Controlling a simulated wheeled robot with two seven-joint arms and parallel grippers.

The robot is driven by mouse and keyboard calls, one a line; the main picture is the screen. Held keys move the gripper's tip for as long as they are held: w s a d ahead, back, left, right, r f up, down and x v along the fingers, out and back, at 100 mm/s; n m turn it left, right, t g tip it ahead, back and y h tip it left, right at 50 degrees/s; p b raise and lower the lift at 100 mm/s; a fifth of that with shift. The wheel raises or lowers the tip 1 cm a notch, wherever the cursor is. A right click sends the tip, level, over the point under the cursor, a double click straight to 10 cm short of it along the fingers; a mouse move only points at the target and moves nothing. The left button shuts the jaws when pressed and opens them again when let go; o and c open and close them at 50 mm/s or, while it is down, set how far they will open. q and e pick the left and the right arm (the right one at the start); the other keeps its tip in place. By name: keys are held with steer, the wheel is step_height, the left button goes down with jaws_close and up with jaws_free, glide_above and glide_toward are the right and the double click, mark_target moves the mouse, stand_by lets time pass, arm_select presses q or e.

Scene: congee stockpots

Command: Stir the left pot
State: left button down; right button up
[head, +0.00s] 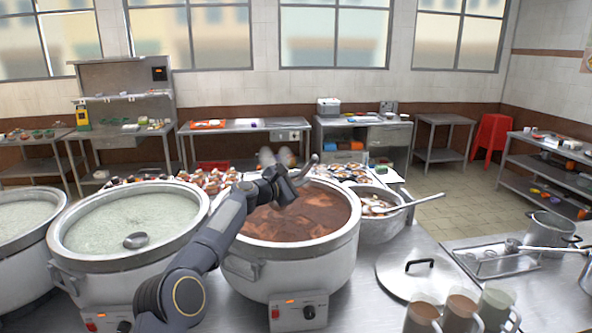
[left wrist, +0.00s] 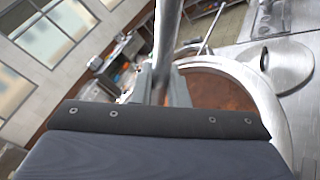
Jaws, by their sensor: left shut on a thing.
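A large pot of pale congee (head: 130,220) stands left of centre, with a ladle bowl (head: 136,240) showing at its surface. Another pale pot (head: 22,225) is cut off by the left edge. A pot of brown-red liquid (head: 300,215) stands right of my left arm and also shows in the left wrist view (left wrist: 215,90). My left gripper (head: 296,178) is above the brown pot's far side. It is shut on a metal handle (left wrist: 168,40), seen between its fingers in the left wrist view. I cannot tell where that handle's lower end is. My right gripper is not in view.
A metal bowl with a ladle (head: 385,230) sits right of the brown pot. A round lid (head: 415,280) lies on the counter at right. Several mugs (head: 462,310) stand at the front edge. A small pot (head: 550,228) is at far right.

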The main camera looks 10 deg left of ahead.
arm_select(q)
step_height(320, 180, down, 8)
steer(key=b, duration=0.6)
steer(key=shift+f, duration=0.15)
steer(key=shift+a, duration=0.1)
